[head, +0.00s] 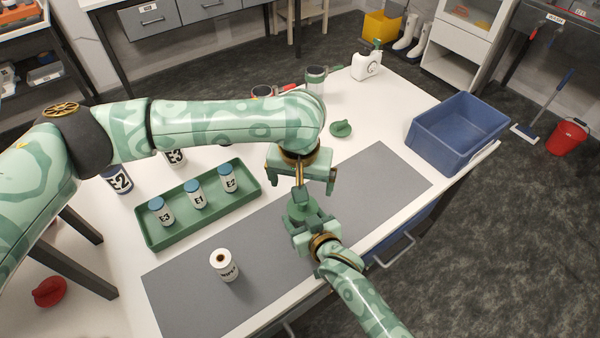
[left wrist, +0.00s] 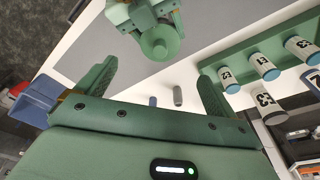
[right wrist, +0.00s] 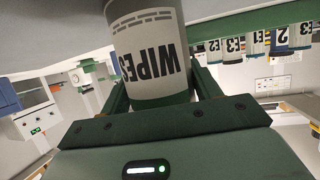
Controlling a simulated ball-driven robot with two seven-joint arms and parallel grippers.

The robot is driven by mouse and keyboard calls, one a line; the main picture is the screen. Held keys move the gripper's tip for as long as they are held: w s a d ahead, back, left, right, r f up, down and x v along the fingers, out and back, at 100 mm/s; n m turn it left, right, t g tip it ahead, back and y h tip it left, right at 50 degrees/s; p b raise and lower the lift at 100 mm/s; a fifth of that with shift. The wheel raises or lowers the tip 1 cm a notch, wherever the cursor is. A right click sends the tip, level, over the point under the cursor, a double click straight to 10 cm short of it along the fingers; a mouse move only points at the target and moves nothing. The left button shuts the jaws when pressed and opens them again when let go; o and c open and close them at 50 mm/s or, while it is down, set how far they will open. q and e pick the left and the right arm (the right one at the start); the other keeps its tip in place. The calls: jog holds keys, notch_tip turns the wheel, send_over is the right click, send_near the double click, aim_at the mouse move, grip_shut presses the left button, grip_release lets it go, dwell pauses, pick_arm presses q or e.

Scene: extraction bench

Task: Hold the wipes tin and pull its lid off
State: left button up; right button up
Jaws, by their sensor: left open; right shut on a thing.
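My right gripper (head: 305,222) is shut on the wipes tin, above the grey mat. The right wrist view shows the tin (right wrist: 152,50) between the fingers, pale with dark WIPES lettering upside down in the picture. A green lid (head: 303,207) with a knob tops it in the head view; the left wrist view shows this lid (left wrist: 158,43) from above. The tin's body is hidden in the head view. My left gripper (head: 300,184) is open just above the lid, fingers spread to either side of the knob. I see no clear contact.
A green tray (head: 243,207) with several blue-capped jars stands to the left. A blue bin (head: 457,133) is at right. A green knobbed piece (head: 341,128) lies behind.

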aim_at(302, 205)
pick_arm(q)
jog(key=f, duration=0.3)
jog(key=w+f, duration=0.1)
jog(key=f, duration=0.5)
jog(key=shift+w+d+f, duration=0.1)
jog(key=shift+w+d, duration=0.05)
jog(key=shift+w, duration=0.05)
jog(key=c, duration=1.2)
jog(key=shift+r, duration=1.1)
jog(key=shift+r, duration=0.1)
jog(key=shift+r, duration=1.95)
pick_arm(e)
jog(key=o, duration=1.5)
jog(key=shift+c, duration=0.2)
